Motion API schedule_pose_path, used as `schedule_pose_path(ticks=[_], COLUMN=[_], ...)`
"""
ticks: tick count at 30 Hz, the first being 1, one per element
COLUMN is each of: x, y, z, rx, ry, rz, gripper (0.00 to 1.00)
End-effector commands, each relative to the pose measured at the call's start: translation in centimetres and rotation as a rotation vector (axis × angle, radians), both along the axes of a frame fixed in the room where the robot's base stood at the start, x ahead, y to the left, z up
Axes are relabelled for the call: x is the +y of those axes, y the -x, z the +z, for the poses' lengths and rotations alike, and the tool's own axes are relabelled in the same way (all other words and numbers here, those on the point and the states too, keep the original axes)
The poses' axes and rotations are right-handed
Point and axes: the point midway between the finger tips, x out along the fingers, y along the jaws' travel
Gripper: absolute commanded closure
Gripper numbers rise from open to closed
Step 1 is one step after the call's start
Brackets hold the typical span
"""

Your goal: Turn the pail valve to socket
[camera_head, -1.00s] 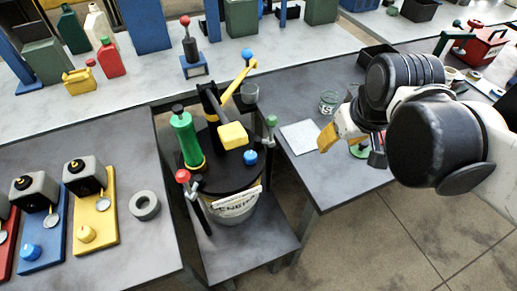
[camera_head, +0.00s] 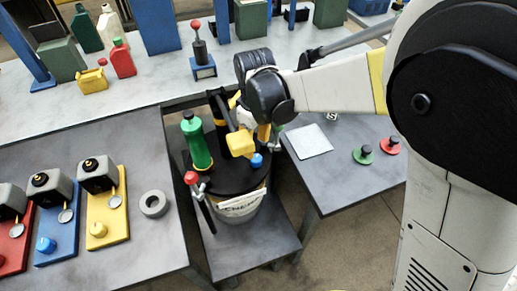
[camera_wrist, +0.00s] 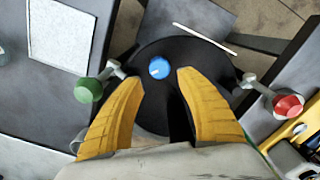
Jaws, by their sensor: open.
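The black-lidded white pail (camera_head: 240,207) stands on a low grey shelf between the tables. A round blue valve knob (camera_head: 257,160) with a pale mark sits near the lid's edge; in the wrist view it is the blue disc (camera_wrist: 159,68). My gripper (camera_wrist: 158,77) is open above the lid, its yellow fingers on either side of the knob in that view. I cannot tell whether they touch it. In the head view my gripper (camera_head: 264,134) is partly hidden by my wrist, just behind the knob.
Side clamps have a red knob (camera_wrist: 288,105) and a green knob (camera_wrist: 88,90) close by my fingers. A white square pad (camera_head: 308,141) lies on the right table. Yellow, blue and red stations line the left table.

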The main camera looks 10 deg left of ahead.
Motion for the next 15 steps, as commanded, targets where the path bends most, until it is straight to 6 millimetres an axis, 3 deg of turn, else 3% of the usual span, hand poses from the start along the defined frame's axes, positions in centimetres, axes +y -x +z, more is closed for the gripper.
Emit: schedule_pose_path(ticks=[1,6,15], x=[0.0,0.0,0.0], y=[0.0,0.0,0.0], z=[-1.5,-4.8,-7.4], rx=[0.000,0.000,-0.001], ry=[0.000,-0.001,0.000], rz=[-0.001,-0.001,-0.002], gripper=[0.56,0.56,0.56])
